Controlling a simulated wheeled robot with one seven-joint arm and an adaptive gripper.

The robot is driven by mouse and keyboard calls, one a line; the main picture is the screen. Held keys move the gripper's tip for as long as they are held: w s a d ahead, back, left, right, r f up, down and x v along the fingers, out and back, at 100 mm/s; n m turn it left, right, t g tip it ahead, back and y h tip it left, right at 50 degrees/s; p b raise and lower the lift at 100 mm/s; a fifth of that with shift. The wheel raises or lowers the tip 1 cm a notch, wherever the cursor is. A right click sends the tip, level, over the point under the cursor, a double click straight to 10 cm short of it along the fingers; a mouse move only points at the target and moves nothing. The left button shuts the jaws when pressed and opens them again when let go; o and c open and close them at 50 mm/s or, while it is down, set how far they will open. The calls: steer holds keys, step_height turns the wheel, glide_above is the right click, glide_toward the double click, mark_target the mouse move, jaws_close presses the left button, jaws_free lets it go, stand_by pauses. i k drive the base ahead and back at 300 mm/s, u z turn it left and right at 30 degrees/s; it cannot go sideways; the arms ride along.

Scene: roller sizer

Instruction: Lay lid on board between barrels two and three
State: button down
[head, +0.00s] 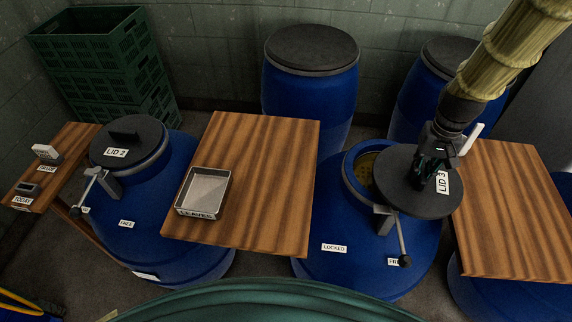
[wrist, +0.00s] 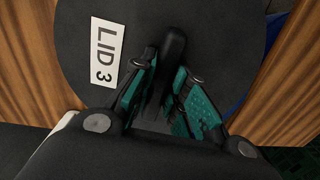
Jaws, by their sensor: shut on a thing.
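Lid 3 (head: 400,200) is a dark round disc with a white "LID 3" label. My gripper (head: 432,165) is shut on its upright handle, which also shows between the fingers in the wrist view (wrist: 173,45). The lid is over the right part of barrel three (head: 345,265), shifted right, so part of the open mouth (head: 361,172) shows at its left. I cannot tell whether the lid touches the rim. The wooden board (head: 270,160) between barrels two and three is to the left. Barrel two (head: 185,210) has lid 2 (head: 125,148) on it.
A small metal tray (head: 203,192) occupies the board's left front; its right and back are bare. A lever clamp (head: 402,240) stands at barrel three's front. Another board (head: 510,220) lies close right of the lid. Blue barrels (head: 310,85) stand behind, green crates (head: 90,45) back left.

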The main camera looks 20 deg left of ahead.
mark_target(274, 152)
steer(key=z, duration=1.65)
steer(key=k, duration=1.4)
steer(key=u, duration=1.9)
steer(key=i, duration=1)
